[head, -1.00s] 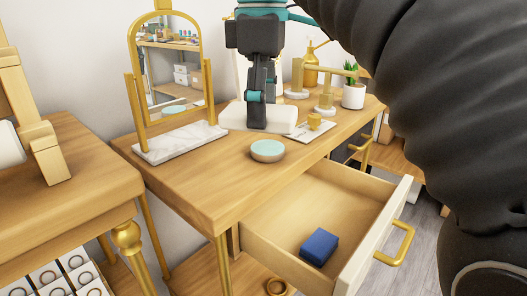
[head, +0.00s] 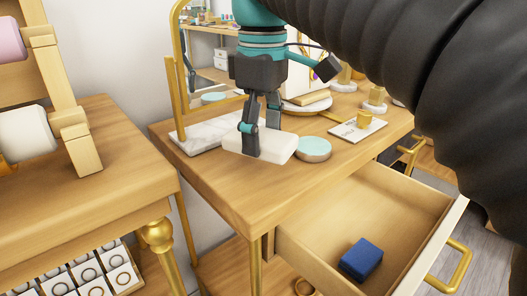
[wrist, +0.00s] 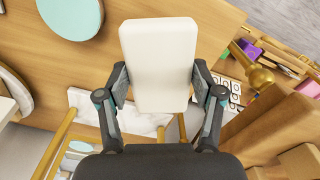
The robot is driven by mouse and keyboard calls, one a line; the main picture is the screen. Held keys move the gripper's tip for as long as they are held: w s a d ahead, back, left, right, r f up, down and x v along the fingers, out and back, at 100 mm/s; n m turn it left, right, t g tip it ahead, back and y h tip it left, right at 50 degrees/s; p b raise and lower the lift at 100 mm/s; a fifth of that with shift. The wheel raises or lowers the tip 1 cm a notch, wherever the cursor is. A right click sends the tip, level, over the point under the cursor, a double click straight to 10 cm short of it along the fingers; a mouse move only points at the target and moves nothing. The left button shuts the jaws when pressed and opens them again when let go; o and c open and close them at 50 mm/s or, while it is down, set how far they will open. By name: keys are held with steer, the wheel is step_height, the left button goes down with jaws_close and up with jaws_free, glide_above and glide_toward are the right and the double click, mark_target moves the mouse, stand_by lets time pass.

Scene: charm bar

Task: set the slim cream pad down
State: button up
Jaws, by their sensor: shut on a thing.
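The slim cream pad (head: 272,148) is between the fingers of my gripper (head: 251,152), low over the front part of the wooden table (head: 240,185). In the wrist view the pad (wrist: 160,45) lies flat, with one finger closed on each long side of its near end. The fingers of my gripper (wrist: 160,88) grip it there, and its far end sticks out ahead. I cannot tell whether its underside touches the table. Its right end in the head view is close beside a round dish with a teal top (head: 314,146).
A mirror on a marble base (head: 195,137) stands behind left. Below, an open drawer (head: 345,215) holds a blue box (head: 361,258). Another wooden table (head: 110,165) stands left, across a gap. The tabletop's front is bare.

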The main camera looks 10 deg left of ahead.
mark_target(261, 136)
steer(key=shift+a+f+b, duration=0.15)
steer(key=shift+f+b, duration=0.25)
steer(key=shift+f, duration=1.7)
steer(key=shift+f, duration=0.1)
steer(key=o, duration=1.1)
steer(key=shift+r+p, duration=0.55)
steer(key=shift+r, duration=3.3)
